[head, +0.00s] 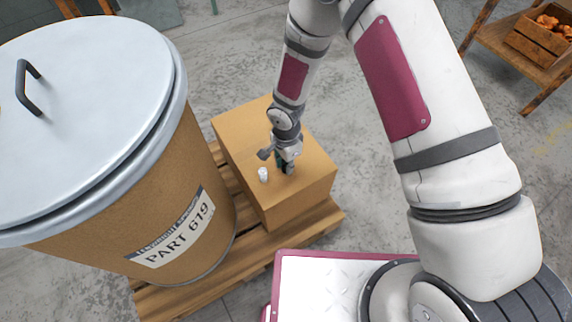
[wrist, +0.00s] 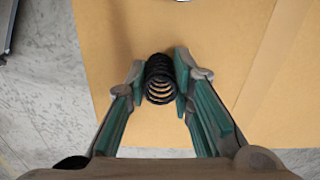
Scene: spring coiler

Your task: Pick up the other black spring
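The black spring (wrist: 160,78) is a dark coil between the two teal-padded fingers of my gripper (wrist: 160,80) in the wrist view. The finger pads sit against its left and right sides, with no clear gap. The spring is over the top of a cardboard box (wrist: 115,60); I cannot tell whether it still touches the box. In the head view my gripper (head: 284,163) is low over the box (head: 310,170), and the spring is mostly hidden by the fingers.
A small white item (head: 263,175) stands on the box just left of my gripper. The box rests on a wooden pallet (head: 330,217). A large lidded drum (head: 150,180) stands close at the left. A wooden shelf with a crate (head: 540,38) is at the upper right.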

